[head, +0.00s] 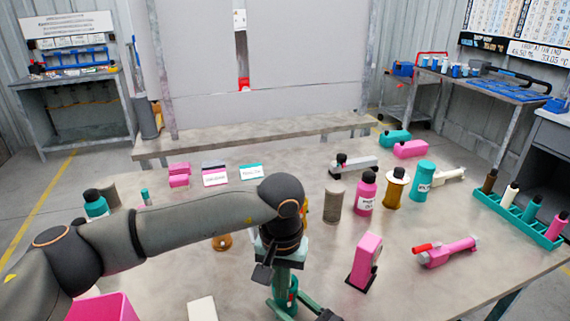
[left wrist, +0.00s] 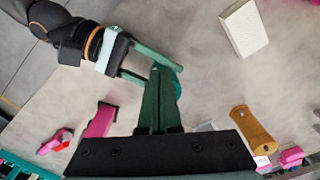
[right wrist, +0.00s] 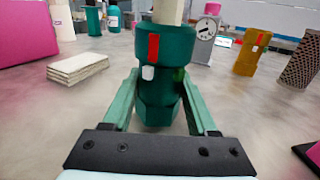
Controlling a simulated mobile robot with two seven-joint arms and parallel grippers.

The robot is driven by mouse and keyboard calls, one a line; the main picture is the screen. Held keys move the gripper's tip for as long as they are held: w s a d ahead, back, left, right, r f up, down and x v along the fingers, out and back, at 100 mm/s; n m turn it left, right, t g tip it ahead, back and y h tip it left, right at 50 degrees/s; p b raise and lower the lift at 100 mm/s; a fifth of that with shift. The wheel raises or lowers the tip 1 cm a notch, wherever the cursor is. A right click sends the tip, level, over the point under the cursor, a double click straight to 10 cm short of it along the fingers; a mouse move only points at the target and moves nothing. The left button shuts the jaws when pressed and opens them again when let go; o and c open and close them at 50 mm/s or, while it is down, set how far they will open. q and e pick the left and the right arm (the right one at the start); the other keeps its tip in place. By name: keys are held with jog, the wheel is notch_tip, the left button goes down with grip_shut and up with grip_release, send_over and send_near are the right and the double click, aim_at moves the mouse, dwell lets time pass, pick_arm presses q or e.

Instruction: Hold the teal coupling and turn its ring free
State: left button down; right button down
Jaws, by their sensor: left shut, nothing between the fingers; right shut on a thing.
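The teal coupling (right wrist: 165,85) stands upright between the fingers of my right gripper (right wrist: 165,110) in the right wrist view. Its upper ring (right wrist: 178,45) carries a red mark, with a white mark lower on the body. A pale upright piece (right wrist: 168,10) rises above it; I cannot tell what it is. In the head view the coupling (head: 287,292) is partly hidden under my left gripper (head: 283,278). The left gripper's fingers (left wrist: 158,75) are shut and empty, pointing at the coupling, which is mostly hidden behind them. Whether they touch it is unclear.
Several bottles, including a pink one (head: 366,192), stand behind. A white block (head: 202,309) and pink bin (head: 103,307) are at front left.

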pick_arm(q)
jog(key=shift+f, duration=1.35)
jog(key=shift+w, duration=0.5)
jog(key=shift+a, duration=0.15)
jog(key=shift+s, duration=0.1)
notch_tip(320, 180, up, 6)
jog(key=shift+s, duration=0.3)
dwell(0.4)
